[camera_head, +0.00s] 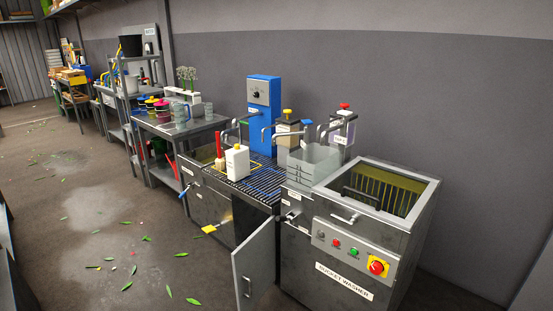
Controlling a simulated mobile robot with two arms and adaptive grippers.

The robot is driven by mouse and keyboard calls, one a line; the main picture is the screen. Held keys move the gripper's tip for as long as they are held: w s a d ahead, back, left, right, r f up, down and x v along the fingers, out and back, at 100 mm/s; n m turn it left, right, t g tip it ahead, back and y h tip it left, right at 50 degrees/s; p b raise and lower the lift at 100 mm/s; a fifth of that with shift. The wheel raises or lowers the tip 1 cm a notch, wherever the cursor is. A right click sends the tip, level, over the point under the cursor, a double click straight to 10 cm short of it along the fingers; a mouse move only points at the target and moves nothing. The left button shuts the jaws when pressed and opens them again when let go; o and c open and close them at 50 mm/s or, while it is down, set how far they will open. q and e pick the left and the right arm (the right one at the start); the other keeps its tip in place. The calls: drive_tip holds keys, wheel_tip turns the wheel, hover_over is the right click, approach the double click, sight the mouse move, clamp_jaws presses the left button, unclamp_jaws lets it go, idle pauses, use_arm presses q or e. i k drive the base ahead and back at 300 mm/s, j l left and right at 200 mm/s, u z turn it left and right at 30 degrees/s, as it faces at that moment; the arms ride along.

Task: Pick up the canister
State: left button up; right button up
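A white canister (237,163) with a pale cap stands upright on the dark slatted worktop in the head view. Beside it on the left is a small red item (219,150), perhaps a brush or bottle. Behind stand a beige canister (287,133) with a yellow cap and a pale canister (343,128) with a red cap and a dark label. Which of these the task's canister is cannot be told. Neither of my grippers is in view.
A bucket washer (345,240) with an open top stands at the right. A cabinet door (254,265) hangs open into the floor space. A blue machine (263,108) is behind the worktop. Clear tubs (313,163) stand beside the canisters. The floor (90,215) at left is mostly free, with scattered leaves.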

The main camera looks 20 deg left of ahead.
sight(237, 158)
drive_tip(key=i+z, duration=0.25)
drive_tip(key=i, duration=1.3)
